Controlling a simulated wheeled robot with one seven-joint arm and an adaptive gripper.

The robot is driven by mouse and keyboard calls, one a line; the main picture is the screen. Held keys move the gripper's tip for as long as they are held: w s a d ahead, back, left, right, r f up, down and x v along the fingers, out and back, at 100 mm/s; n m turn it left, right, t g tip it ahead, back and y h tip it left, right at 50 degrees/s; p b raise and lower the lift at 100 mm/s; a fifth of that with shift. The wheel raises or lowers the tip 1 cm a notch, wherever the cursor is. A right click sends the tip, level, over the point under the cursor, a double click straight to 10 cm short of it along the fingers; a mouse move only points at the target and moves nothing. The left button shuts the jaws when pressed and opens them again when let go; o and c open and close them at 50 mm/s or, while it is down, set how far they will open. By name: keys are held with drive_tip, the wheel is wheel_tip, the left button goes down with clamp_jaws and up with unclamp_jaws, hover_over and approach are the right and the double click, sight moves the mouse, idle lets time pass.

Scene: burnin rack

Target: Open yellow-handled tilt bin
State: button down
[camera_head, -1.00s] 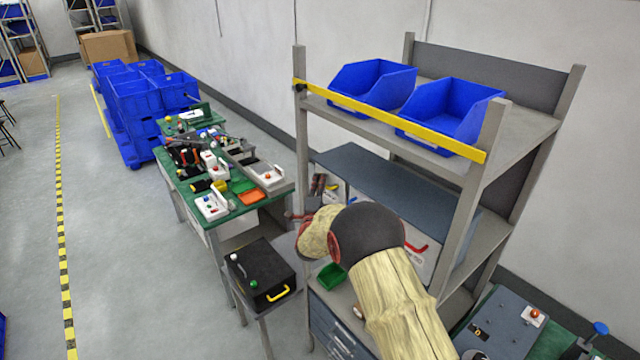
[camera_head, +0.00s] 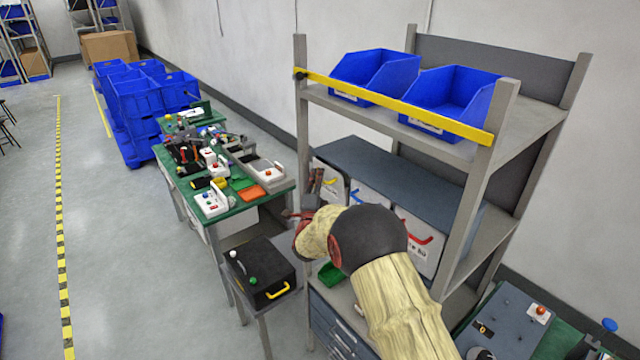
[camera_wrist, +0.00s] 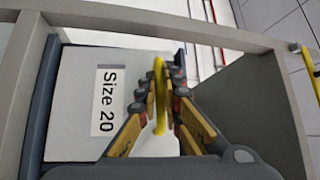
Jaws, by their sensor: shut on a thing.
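In the wrist view, a yellow handle (camera_wrist: 159,72) stands out from the pale front of the tilt bin (camera_wrist: 75,75), which bears a label reading "Size 20". My gripper (camera_wrist: 160,84) has its fingers on both sides of this handle and is shut on it. In the head view, the yellow-handled bin (camera_head: 329,182) is the leftmost in the row on the rack. My arm hides part of the row, and I cannot tell from there how far this bin is tilted.
A blue-handled bin (camera_head: 369,205) and a red-handled bin (camera_head: 420,240) sit to its right. Rack posts (camera_head: 302,130) stand close to my arm. A black box (camera_head: 262,272) on a small stand and a crowded green bench (camera_head: 235,205) are to the left.

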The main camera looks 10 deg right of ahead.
drive_tip(key=s+a+f+n+t+y+b, duration=0.3)
drive_tip(key=n+b, duration=0.6)
drive_tip(key=b, duration=1.4)
drive_tip(key=a+f+t+y, duration=0.1)
drive_tip(key=a+f+t, duration=0.1)
drive_tip(key=a+f, duration=0.1)
drive_tip(key=shift+s+a+f, duration=0.15)
drive_tip(key=shift+s+f, duration=0.05)
drive_tip(key=shift+s, duration=0.05)
drive_tip(key=shift+b, duration=0.3)
drive_tip(key=shift+n+y, duration=0.3)
drive_tip(key=shift+y, duration=0.1)
drive_tip(key=c, duration=2)
unclamp_jaws()
drive_tip(key=shift+r, duration=0.1)
drive_tip(key=shift+o, duration=0.2)
drive_tip(key=shift+a, duration=0.1)
drive_tip(key=v, duration=1.2)
drive_tip(key=shift+f, duration=0.25)
drive_tip(key=shift+w, duration=0.15)
